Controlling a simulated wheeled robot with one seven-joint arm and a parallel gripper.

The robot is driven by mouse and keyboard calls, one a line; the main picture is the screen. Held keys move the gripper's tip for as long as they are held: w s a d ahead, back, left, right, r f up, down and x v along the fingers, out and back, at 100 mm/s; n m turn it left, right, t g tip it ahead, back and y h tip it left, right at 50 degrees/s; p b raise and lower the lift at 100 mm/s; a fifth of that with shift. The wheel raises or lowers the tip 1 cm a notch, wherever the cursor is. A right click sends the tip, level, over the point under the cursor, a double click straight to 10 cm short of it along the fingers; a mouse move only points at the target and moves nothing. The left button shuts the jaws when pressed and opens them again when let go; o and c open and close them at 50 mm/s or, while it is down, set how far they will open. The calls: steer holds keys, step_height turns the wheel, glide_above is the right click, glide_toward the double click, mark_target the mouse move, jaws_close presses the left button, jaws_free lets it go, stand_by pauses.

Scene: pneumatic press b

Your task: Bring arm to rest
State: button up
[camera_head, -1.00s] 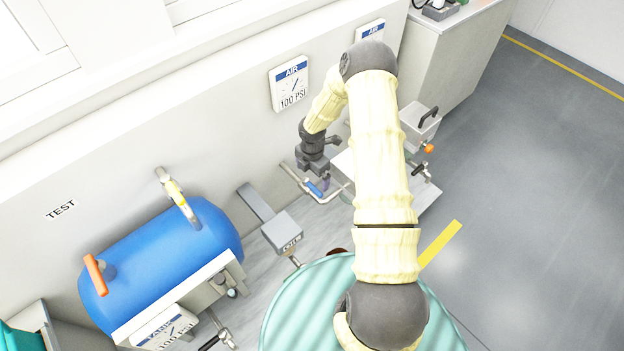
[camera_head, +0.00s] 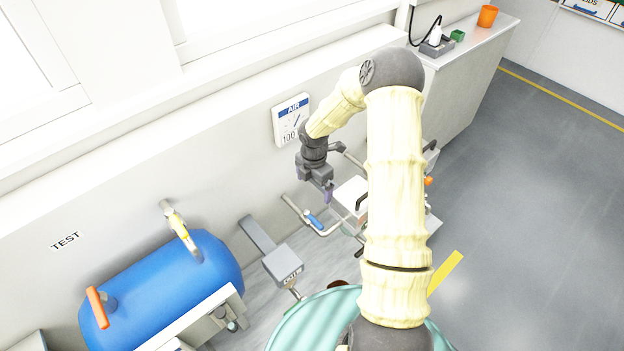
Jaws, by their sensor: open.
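My arm, in a cream sleeve with dark joints, rises through the right middle of the head view and bends over toward the wall. My gripper (camera_head: 328,191) hangs from its end, pointing down, near the wall and below the AIR gauge sign (camera_head: 291,119). It is open, with nothing visible in it. A pipe with a blue-handled valve (camera_head: 315,221) lies just below the gripper in the picture, apart from it as far as I can tell.
A grey box (camera_head: 283,264) is mid-bench. A counter (camera_head: 470,45) with an orange cup (camera_head: 488,16) is at upper right. The grey floor (camera_head: 530,220) at right is clear.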

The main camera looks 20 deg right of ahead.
steer(key=s+a+r+m+t, duration=0.1)
steer(key=s+a+r+m, duration=0.2)
steer(key=s+r+m, duration=0.75)
steer(key=s+a+r+m+t, duration=0.2)
steer(key=s+a+r+m, duration=0.1)
steer(key=s+r+m, duration=0.8)
step_height(320, 180, up, 16)
steer(key=w+m+p, duration=0.1)
steer(key=p, duration=1.7)
steer(key=shift+d, duration=0.35)
steer(key=shift+w, duration=0.1)
